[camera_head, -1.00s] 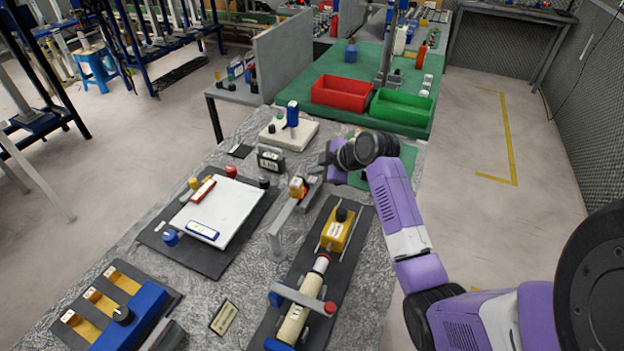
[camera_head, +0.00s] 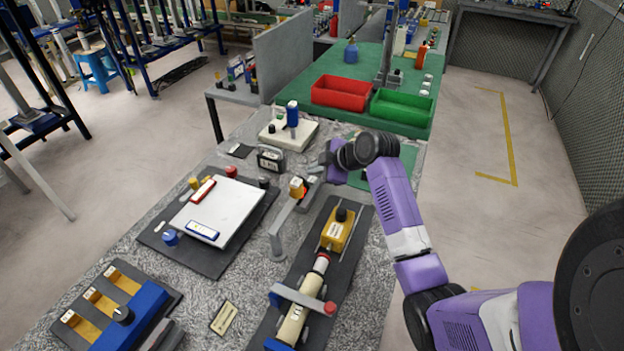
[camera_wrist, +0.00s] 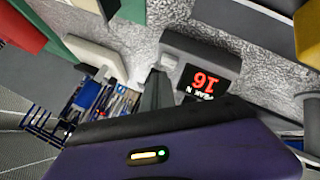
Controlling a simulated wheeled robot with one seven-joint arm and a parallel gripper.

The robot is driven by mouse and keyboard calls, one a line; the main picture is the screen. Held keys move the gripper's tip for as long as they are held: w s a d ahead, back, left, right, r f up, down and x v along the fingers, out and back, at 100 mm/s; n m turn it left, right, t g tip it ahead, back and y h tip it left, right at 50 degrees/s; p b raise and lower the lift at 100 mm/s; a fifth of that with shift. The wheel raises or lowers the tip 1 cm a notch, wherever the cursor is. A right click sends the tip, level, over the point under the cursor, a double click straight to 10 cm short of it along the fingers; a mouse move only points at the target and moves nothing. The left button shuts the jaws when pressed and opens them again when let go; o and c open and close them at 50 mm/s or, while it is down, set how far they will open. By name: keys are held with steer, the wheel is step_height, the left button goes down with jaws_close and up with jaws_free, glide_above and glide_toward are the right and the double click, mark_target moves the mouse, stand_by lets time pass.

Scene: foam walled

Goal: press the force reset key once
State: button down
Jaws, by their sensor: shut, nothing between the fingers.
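A grey gauge box with red digits on a black display (camera_wrist: 206,84) is at the centre right of the wrist view. The digits appear turned in that view. A small pale grey key (camera_wrist: 168,61) sits at the box's left edge, by the display. My gripper (camera_wrist: 157,78) is shut and empty, with its dark fingertips right beside the key. I cannot tell whether they touch it. In the head view my gripper (camera_head: 321,166) is over the back of the bench, largely hidden by my purple wrist, and the gauge is small there.
A yellow block (camera_head: 338,232) on a dark plate lies nearer. Red (camera_head: 341,93) and green (camera_head: 402,106) bins are behind on the green table.

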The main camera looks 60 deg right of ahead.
mark_target(315, 181)
steer(key=shift+f+b, duration=0.35)
steer(key=shift+f, duration=0.1)
steer(key=shift+f+b, duration=0.35)
steer(key=shift+f, duration=0.1)
stand_by(0.9)
steer(key=shift+r, duration=0.2)
steer(key=shift+r+p, duration=0.65)
steer(key=shift+r, duration=0.1)
steer(key=shift+r+p, duration=1.95)
steer(key=shift+r, duration=0.55)
